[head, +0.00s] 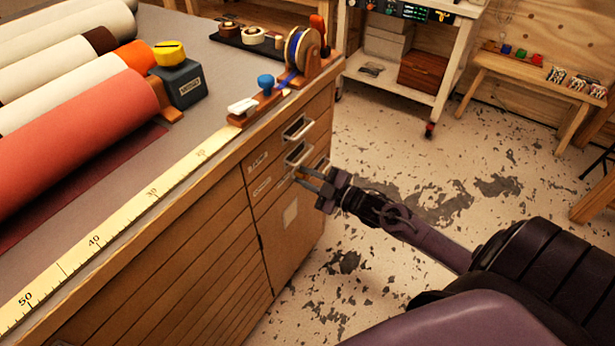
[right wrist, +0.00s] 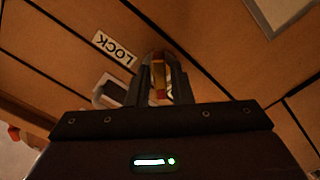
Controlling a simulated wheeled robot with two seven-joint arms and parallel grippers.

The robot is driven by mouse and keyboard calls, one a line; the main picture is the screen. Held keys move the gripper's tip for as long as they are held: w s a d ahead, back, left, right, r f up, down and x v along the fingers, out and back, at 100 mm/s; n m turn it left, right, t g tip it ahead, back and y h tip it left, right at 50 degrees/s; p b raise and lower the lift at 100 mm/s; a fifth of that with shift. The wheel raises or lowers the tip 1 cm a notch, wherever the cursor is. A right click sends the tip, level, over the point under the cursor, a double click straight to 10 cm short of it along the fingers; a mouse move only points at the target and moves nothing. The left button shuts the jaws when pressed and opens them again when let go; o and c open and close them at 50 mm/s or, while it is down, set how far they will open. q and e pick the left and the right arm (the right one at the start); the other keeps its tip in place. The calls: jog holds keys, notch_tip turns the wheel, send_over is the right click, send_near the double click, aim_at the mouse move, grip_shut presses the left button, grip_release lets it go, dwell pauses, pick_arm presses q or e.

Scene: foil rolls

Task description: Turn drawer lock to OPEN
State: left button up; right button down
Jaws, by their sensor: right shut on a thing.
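The drawer lock knob (right wrist: 160,80) is a small reddish and yellow piece between the fingers of my right gripper (right wrist: 162,88) in the right wrist view. The gripper is shut on it. In the head view my right gripper (head: 310,178) is at the drawer front (head: 268,187), below the metal handles, and hides most of the knob. A white LOCK label (right wrist: 115,48) is beside the fingers in the right wrist view. I cannot read an OPEN mark or tell which way the knob is turned. My left gripper is not in view.
Two metal drawer handles (head: 298,128) stick out above the gripper. The bench top (head: 200,60) holds fabric-like rolls (head: 85,135), a ruler (head: 150,195) and a ribbon reel (head: 300,48). A white shelf cart (head: 440,80) stands behind.

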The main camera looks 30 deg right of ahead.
jog(key=c, duration=1.5)
grip_release()
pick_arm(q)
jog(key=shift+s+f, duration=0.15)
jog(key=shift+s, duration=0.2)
pick_arm(e)
jog(key=shift+o, duration=0.2)
pick_arm(q)
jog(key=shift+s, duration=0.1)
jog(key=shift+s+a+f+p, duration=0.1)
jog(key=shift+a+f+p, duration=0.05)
jog(key=shift+p, duration=0.15)
pick_arm(e)
jog(key=v, duration=0.7)
jog(key=shift+s, duration=0.35)
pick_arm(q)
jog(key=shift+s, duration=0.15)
pick_arm(e)
jog(key=shift+d, duration=0.1)
